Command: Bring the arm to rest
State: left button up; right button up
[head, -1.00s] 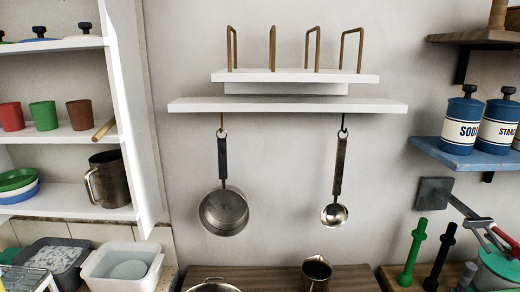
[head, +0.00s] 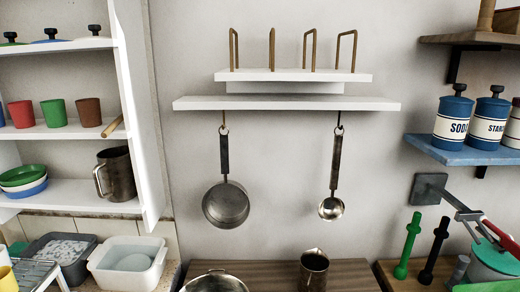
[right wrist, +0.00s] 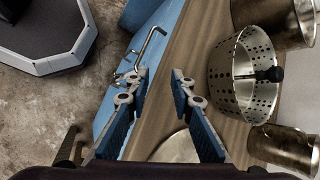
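My right gripper (right wrist: 160,80) shows in the right wrist view with its two blue-padded fingers apart and nothing between them. It hangs above a wooden counter (right wrist: 195,45) and its blue edge (right wrist: 120,85); the view looks down, and the height is hard to tell. Neither gripper shows in the head view, and my left gripper is in no view.
A perforated metal strainer (right wrist: 225,80) and metal pots (right wrist: 285,150) stand right of my right gripper. In the head view, a saucepan (head: 226,205) and a ladle (head: 332,208) hang under a white shelf (head: 290,103).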

jog(key=s+a+f+n+h, duration=0.2)
jog(key=s+f+n+h, duration=0.1)
jog(key=s+n, duration=0.5)
jog(key=s+d+r+n+t+h, duration=0.1)
jog(key=s+d+r+n+h, duration=0.1)
jog(key=s+d+n+h, duration=0.3)
notch_tip(320, 180, down, 27)
jog(key=n+g, duration=0.1)
jog(key=n, duration=0.1)
jog(key=s+d+f+g, duration=0.1)
jog(key=s+d+f, duration=0.2)
jog(key=s+f, duration=1.2)
jog(key=s, duration=0.3)
jog(key=shift+f+y, duration=0.3)
